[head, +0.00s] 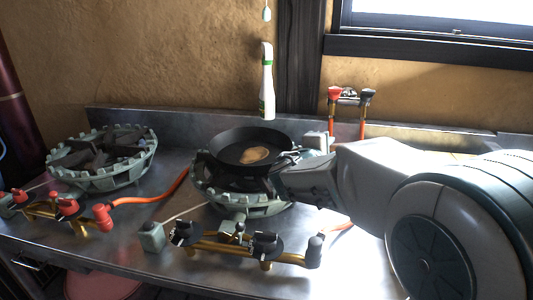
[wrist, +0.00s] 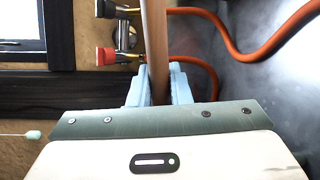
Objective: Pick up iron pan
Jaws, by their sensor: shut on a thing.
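The iron pan (head: 228,151) is black and round, with a tan patch on its inner base. It is level at the middle burner in the head view; I cannot tell whether it rests on the burner or hangs just above it. My gripper (head: 288,160) reaches in from the right to the pan's right side. In the wrist view, the pale blue fingers of my gripper (wrist: 158,92) are closed around a brown bar, which looks like the pan's handle (wrist: 154,40). The pan's bowl is not visible in the wrist view, and my arm hides most of the handle in the head view.
The middle burner (head: 240,205) is a green toothed ring; another burner (head: 95,165) stands left. Brass valve pipes (head: 240,250) run in front. A white spray bottle (head: 267,85) is behind the pan. Red and black taps (head: 349,97) and orange hoses (head: 155,195) are nearby.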

